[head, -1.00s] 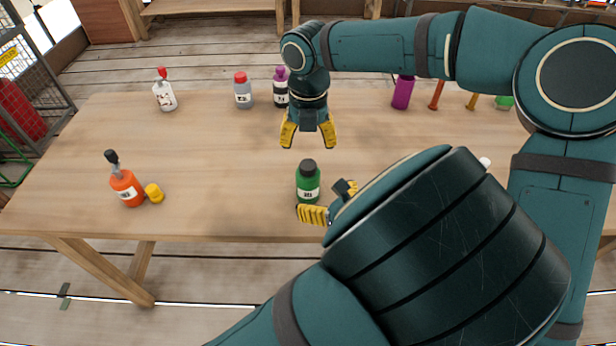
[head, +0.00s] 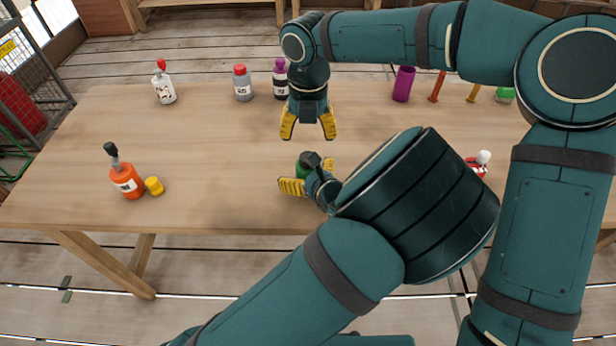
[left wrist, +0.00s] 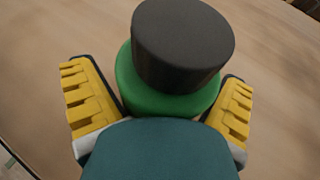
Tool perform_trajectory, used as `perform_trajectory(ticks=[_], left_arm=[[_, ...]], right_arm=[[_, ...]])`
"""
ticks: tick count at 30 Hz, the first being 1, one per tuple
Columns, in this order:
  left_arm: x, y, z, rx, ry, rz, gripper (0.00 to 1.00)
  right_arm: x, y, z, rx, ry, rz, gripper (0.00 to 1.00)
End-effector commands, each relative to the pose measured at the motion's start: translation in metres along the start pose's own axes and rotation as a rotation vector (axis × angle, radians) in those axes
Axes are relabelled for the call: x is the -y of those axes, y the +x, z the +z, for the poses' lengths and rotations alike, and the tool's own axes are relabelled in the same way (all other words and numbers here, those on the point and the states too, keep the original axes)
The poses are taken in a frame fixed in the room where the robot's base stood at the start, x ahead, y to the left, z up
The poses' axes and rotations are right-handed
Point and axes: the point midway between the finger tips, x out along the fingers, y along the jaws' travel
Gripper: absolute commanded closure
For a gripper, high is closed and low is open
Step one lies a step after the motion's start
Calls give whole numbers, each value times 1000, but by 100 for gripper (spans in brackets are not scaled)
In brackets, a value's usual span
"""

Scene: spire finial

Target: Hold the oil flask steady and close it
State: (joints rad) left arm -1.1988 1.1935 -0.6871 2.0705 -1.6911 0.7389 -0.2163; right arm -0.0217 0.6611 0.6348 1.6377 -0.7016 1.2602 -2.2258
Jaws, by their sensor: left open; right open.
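A green flask (head: 301,170) with a black cap (head: 311,158) on top stands upright near the middle of the table. My left gripper (head: 310,175) is low at the flask, open, with its yellow fingers on either side. In the left wrist view the green body (left wrist: 165,98) lies between the fingers under the wide black cap (left wrist: 183,45); I cannot tell whether the fingers touch it. My left gripper hides the label and lower part in the head view. My right gripper (head: 308,131) points down above and behind the flask, open and empty.
An orange bottle (head: 127,182) and a yellow cap (head: 154,186) are at the left. White (head: 165,90), grey (head: 243,88) and purple-capped (head: 280,86) bottles and a purple cylinder (head: 403,84) stand at the back. A red item (head: 477,167) is partly hidden at right.

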Motion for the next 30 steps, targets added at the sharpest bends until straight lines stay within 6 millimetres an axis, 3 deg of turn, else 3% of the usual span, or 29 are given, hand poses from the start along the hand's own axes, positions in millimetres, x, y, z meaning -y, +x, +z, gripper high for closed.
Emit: perform_trajectory(ticks=[1, 8, 11, 12, 30], left_arm=[[0, 0, 0, 0, 0, 0, 5], [0, 0, 0, 0, 0, 0, 86], [0, 0, 0, 0, 0, 0, 87], [0, 0, 0, 0, 0, 0, 100], [0, 0, 0, 0, -1, 0, 100]], right_arm=[[0, 0, 0, 0, 0, 0, 35], [0, 0, 0, 0, 0, 0, 35], [0, 0, 0, 0, 0, 0, 35], [0, 0, 0, 0, 0, 0, 33], [0, 0, 0, -23, 0, -12, 35]])
